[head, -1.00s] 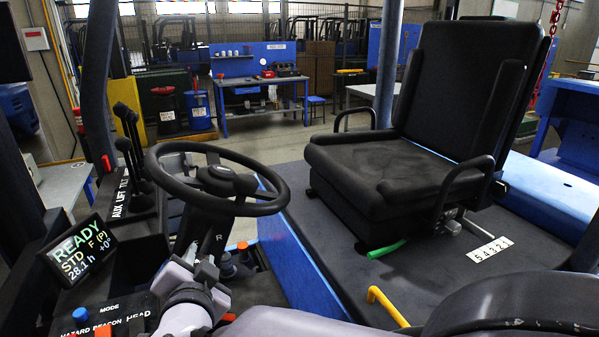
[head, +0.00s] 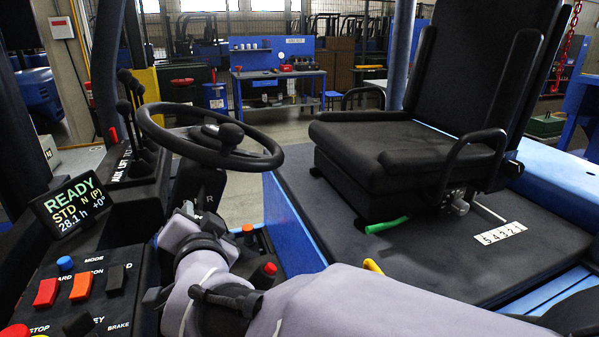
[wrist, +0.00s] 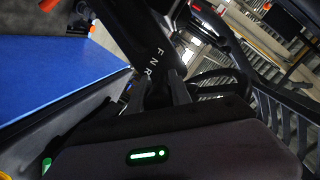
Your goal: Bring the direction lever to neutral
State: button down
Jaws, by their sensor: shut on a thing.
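The display (head: 72,205) at the left reads READY, STD, N (P), 28.1 h. The steering column (head: 197,183) stands under the black steering wheel (head: 210,137). Its F N R marks (wrist: 155,62) show in the wrist view, just beyond my fingers. My gripper (head: 195,210) is at the column below the wheel, and its fingers also show in the wrist view (wrist: 178,90). It is shut on what seems to be the direction lever, which is too dark and covered by the fingers to make out clearly.
A switch panel (head: 80,285) with red, orange and blue controls lies at the lower left. Several black levers (head: 135,120) stand behind the display. Red-topped knobs (head: 268,269) are close to my arm. The seat (head: 420,150) stands at the right on the dark floor.

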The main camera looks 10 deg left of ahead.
dwell(0.3)
jog(key=c, duration=1.2)
grip_release()
jog(key=shift+o, duration=0.2)
jog(key=p+v, duration=0.3)
jog(key=v, duration=1.4)
jog(key=shift+s+d+p, duration=0.15)
jog(key=shift+d+p, duration=0.05)
jog(key=shift+p, duration=0.2)
